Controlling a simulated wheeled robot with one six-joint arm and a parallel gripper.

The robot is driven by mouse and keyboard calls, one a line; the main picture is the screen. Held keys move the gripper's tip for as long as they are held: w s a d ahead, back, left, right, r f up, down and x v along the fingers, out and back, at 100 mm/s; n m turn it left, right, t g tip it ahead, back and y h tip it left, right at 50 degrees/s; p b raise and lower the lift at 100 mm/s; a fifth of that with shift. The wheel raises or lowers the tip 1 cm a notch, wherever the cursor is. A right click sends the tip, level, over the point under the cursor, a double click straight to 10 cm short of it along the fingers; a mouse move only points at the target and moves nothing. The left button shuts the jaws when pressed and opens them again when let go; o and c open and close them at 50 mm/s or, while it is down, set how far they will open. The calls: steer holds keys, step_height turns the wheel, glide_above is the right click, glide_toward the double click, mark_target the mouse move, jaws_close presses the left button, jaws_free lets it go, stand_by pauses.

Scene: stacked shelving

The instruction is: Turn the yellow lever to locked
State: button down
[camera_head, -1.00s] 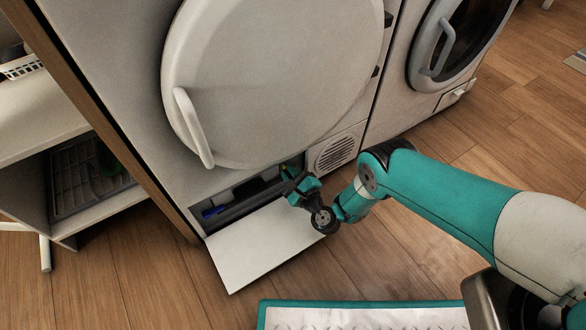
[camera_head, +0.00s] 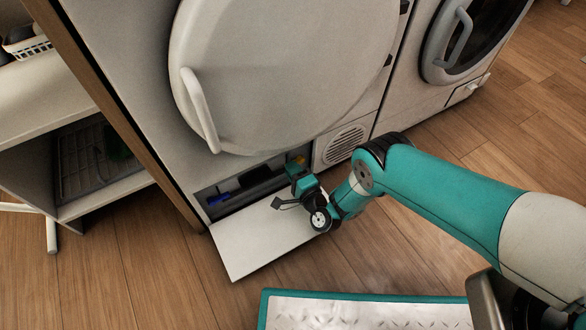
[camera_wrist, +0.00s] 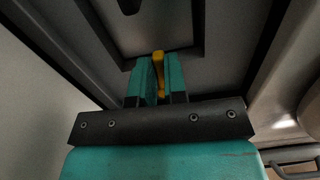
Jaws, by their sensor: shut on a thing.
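The yellow lever (camera_head: 297,160) is in the low, dark recess under the large round door of the left machine. In the wrist view the yellow lever (camera_wrist: 158,62) stands between the two teal fingers, its upper end showing past their tips. My gripper (camera_wrist: 161,80) is shut on the lever. In the head view my gripper (camera_head: 297,175) reaches into the recess from the front right, and its body hides the lever's lower part. I cannot read any lock marking.
A white flap (camera_head: 255,240) lies folded down in front of the recess. A blue piece (camera_head: 219,199) sits at the recess's left. The round door (camera_head: 280,75) hangs just above. A vent grille (camera_head: 344,145) is to the right. A teal-edged tray (camera_head: 365,311) lies nearer me.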

steer(key=shift+f+n, duration=0.15)
steer(key=shift+n, duration=0.25)
steer(key=c, duration=1.2)
jaws_free()
steer(key=shift+o, duration=0.2)
steer(key=shift+s+d, duration=0.1)
